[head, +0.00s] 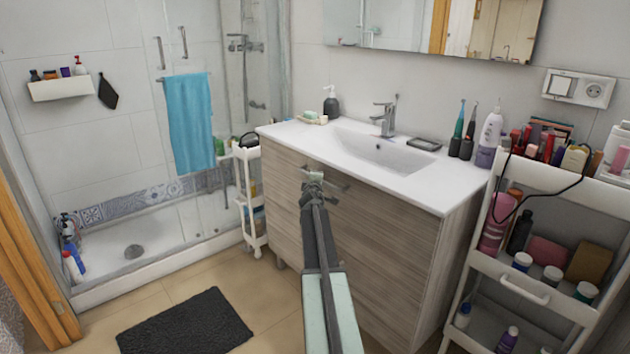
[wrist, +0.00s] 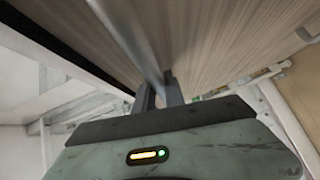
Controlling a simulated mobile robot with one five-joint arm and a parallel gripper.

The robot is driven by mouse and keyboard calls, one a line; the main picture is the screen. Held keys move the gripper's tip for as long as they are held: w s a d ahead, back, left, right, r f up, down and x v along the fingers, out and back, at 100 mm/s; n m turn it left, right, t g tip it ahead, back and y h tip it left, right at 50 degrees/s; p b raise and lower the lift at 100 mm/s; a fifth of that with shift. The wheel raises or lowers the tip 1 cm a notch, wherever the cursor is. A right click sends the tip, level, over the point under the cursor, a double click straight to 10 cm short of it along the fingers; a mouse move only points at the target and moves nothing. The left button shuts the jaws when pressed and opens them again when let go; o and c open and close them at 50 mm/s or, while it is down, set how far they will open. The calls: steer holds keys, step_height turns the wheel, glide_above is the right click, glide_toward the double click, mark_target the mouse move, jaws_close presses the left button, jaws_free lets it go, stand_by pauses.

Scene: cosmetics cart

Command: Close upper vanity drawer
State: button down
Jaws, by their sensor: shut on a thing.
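The vanity (head: 355,225) has wood-grain fronts under a white countertop with a basin. Its upper drawer front (head: 385,208) carries a metal bar handle (head: 340,186) near the top. My gripper (head: 313,180) is at the left part of this handle. In the wrist view, my gripper's fingers (wrist: 160,90) are shut on the bar handle (wrist: 130,35), which runs up along the drawer front (wrist: 215,40). A dark gap shows beside the front in the wrist view. I cannot tell how far the drawer stands out; my arm hides part of the front.
A white cart (head: 540,285) full of cosmetics stands close to the vanity's right. A narrow white trolley (head: 247,195) stands at its left, by the glass shower. A dark mat (head: 185,325) lies on the tiled floor (head: 265,300), which is otherwise clear at front left.

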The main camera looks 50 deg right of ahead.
steer(key=shift+s+d, duration=0.1)
steer(key=shift+d, duration=0.2)
steer(key=c, duration=1.4)
jaws_free()
steer(key=shift+a, duration=0.15)
steer(key=shift+a, duration=0.1)
steer(key=p+v, duration=0.1)
steer(key=v, duration=0.6)
steer(key=shift+s+a, duration=0.2)
